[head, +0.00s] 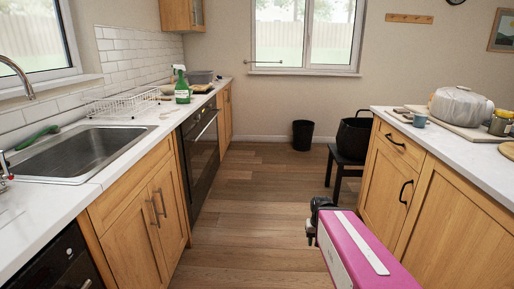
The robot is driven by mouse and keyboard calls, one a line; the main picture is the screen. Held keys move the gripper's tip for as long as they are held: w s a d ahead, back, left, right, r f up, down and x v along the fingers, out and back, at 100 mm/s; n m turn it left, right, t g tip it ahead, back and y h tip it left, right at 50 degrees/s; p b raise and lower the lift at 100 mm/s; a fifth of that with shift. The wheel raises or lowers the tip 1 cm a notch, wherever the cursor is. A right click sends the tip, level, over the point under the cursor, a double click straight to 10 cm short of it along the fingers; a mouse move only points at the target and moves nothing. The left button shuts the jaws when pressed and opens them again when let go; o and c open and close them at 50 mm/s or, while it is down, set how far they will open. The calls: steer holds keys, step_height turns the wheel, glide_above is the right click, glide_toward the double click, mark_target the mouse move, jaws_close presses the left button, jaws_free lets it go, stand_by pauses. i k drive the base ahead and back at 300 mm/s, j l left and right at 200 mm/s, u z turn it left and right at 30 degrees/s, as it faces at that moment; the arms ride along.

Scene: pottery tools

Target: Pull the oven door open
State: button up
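The oven (199,165) is built into the left counter run, seen at a steep angle. Its dark door stands upright and looks closed, with a long bar handle (207,124) near the top. My gripper (313,222) is a small dark shape at the end of my pink and white arm, over the floor on the right side of the aisle. It is well apart from the oven. Its fingers are too small and dark to tell if they are open.
Wooden cabinets (139,212) stand nearer than the oven on the left. An island cabinet (390,185) borders the aisle on the right, with a dark stool (345,170) beyond it. The wooden floor (245,190) between is clear. A black bin (302,135) stands by the far wall.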

mark_target(200, 147)
steer(key=i+l+u, duration=0.1)
steer(key=i, duration=1.65)
steer(key=i+l+u, duration=0.1)
steer(key=i+u, duration=0.3)
steer(key=i, duration=0.15)
steer(key=i+l+u, duration=0.25)
steer(key=i+u, duration=0.15)
steer(key=i, duration=0.1)
